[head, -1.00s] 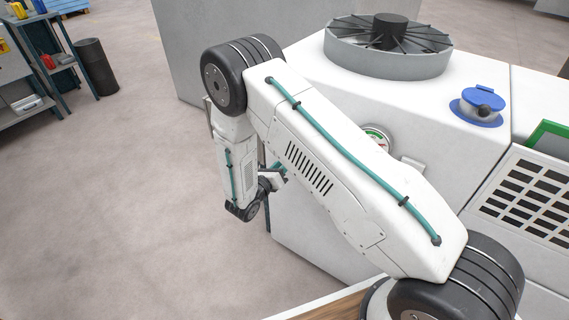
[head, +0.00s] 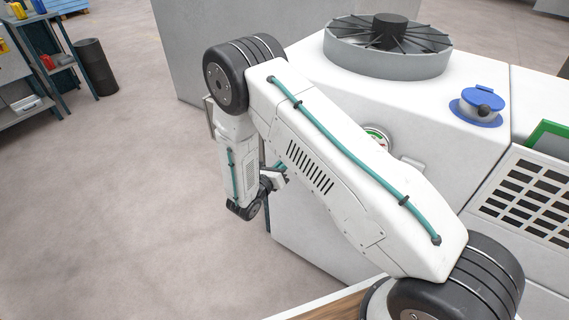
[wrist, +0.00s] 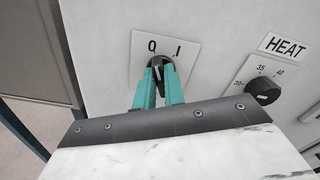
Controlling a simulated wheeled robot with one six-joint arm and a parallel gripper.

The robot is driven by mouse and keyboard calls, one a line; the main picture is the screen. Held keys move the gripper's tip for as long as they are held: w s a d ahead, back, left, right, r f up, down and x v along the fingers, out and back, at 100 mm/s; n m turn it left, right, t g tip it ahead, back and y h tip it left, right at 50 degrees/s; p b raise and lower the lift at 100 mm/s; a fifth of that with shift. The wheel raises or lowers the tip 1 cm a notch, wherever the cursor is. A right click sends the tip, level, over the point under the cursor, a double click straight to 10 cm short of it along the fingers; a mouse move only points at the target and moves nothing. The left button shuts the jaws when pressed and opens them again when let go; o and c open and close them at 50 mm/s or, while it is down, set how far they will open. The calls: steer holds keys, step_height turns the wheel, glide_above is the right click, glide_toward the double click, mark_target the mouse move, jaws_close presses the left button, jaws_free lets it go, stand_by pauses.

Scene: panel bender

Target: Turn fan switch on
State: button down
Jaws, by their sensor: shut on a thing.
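The fan switch is a black rotary knob (wrist: 158,62) on a white plate (wrist: 140,44) marked O and I, in the wrist view. The O is above it and the I is to its upper right. A pale mark on the knob points roughly up, nearer the O than the I. My gripper (wrist: 158,74) has its two teal fingers closed on the knob, one on each side. In the head view the switch is hidden behind my arm, and only a small part of my gripper shows. The fan (head: 345,58) sits on top of the white machine (head: 300,235).
A HEAT dial (wrist: 262,90) is close to the right of the switch in the wrist view. A blue capped port (head: 482,104) and a vent grille (head: 526,200) are on the machine's right. A shelf (head: 62,65) and dark bin (head: 95,66) stand far left; floor between is clear.

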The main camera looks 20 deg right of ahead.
steer(key=m, duration=1)
steer(key=shift+s+d+m, duration=0.1)
steer(key=shift+s+m, duration=0.1)
steer(key=shift+m, duration=0.1)
stand_by(0.4)
steer(key=c, duration=1.5)
jaws_free()
steer(key=shift+v, duration=3.85)
